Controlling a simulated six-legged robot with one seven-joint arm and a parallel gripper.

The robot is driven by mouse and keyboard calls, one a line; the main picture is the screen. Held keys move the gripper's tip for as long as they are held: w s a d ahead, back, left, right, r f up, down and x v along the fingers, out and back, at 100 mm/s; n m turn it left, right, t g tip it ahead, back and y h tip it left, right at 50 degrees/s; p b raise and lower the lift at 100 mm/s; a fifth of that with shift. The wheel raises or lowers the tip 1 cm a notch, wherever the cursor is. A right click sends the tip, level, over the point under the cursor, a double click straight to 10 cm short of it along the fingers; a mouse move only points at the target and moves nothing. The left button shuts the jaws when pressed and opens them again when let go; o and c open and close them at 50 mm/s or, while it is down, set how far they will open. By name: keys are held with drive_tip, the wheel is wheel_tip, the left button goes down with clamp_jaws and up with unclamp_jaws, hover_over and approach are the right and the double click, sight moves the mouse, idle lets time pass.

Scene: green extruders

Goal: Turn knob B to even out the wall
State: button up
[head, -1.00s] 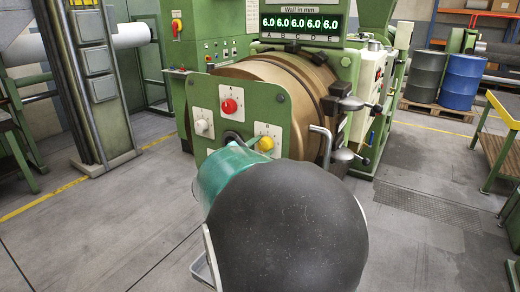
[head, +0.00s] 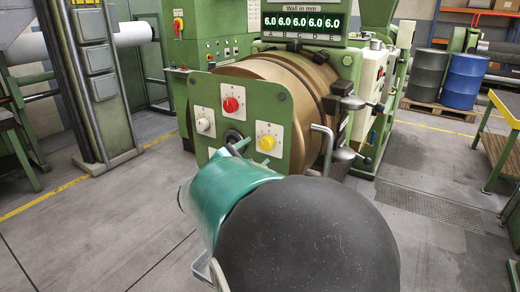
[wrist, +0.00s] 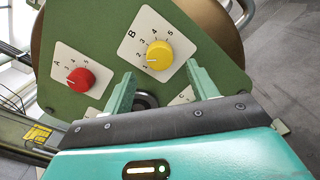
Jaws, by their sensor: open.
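Knob B (wrist: 159,56) is a yellow knob on a white plate marked B with a numbered scale. In the head view the yellow knob (head: 266,142) sits at the lower right of the green panel (head: 215,88). My gripper (wrist: 158,80) is open and empty, its two green fingers apart just below knob B in the wrist view. The fingers do not close around the knob; whether they touch it I cannot tell. In the head view my gripper (head: 236,146) is left of the knob. The wall display (head: 303,22) reads 6.0 in all columns A to E.
A red knob (wrist: 80,79) on plate A and a white knob (head: 203,125) share the panel. Plate C (wrist: 183,95) is partly hidden by a finger. A bent metal handle (head: 322,145) stands right of the panel. Open floor (head: 90,235) lies left.

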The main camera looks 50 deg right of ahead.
drive_tip(key=a, duration=0.9)
drive_tip(key=shift+s+a, duration=0.15)
drive_tip(key=shift+s, duration=0.3)
drive_tip(key=s+a+f+m+y, duration=0.65)
drive_tip(key=a+f+y, duration=0.2)
drive_tip(key=a, duration=0.25)
drive_tip(key=a+m+t+y, duration=0.4)
drive_tip(key=a+y, duration=0.5)
drive_tip(key=a, duration=0.7)
drive_tip(key=shift+r+m+y, duration=0.1)
drive_tip(key=shift+m+y, duration=0.15)
drive_tip(key=c, duration=0.5)
drive_tip(key=shift+w, duration=0.1)
